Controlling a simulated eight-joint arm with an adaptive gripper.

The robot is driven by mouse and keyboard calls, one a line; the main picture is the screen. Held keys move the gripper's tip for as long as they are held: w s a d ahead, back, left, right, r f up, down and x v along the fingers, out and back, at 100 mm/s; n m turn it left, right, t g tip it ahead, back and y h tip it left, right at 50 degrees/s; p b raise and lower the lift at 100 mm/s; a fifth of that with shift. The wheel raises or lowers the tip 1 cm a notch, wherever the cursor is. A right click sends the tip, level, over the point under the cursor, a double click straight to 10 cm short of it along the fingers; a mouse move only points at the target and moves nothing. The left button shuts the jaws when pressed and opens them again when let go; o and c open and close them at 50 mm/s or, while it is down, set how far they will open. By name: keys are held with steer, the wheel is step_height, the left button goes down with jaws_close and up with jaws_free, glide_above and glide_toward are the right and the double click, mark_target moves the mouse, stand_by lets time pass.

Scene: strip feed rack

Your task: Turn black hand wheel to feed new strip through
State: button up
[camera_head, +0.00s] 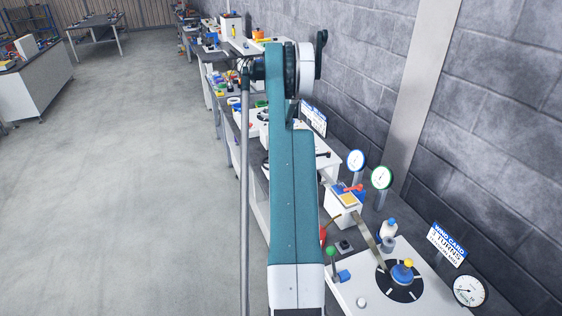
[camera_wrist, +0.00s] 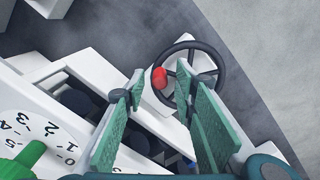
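The black hand wheel (camera_wrist: 190,47) shows in the wrist view, upper middle, on a white block. A red knob (camera_wrist: 159,78) sits on the left side of its rim. My gripper (camera_wrist: 168,90) is open, with its two green-padded fingers apart and nothing seen between them. In this view the right finger overlaps the wheel's lower right part and the left finger lies left of the red knob. I cannot tell whether either finger touches the wheel. In the head view my arm hides the gripper and the wheel. I cannot make out the strip for certain.
A numbered white dial (camera_wrist: 38,130) with a green knob (camera_wrist: 25,160) lies at the wrist view's lower left. In the head view, gauges (camera_head: 380,177), a sign card (camera_head: 446,243) and a black disc (camera_head: 400,292) crowd the bench right of my arm. The floor (camera_head: 150,180) is clear.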

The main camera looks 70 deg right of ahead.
steer(key=shift+f, duration=0.85)
steer(key=shift+c, duration=0.7)
steer(key=c, duration=0.7)
steer(key=shift+c, duration=0.2)
steer(key=shift+s+d+f+n+b, duration=0.15)
steer(key=shift+d+n+b, duration=0.25)
steer(key=shift+n+b, duration=0.45)
steer(key=shift+d+n+b, duration=0.5)
steer(key=shift+n+b, duration=0.05)
steer(key=shift+n, duration=0.5)
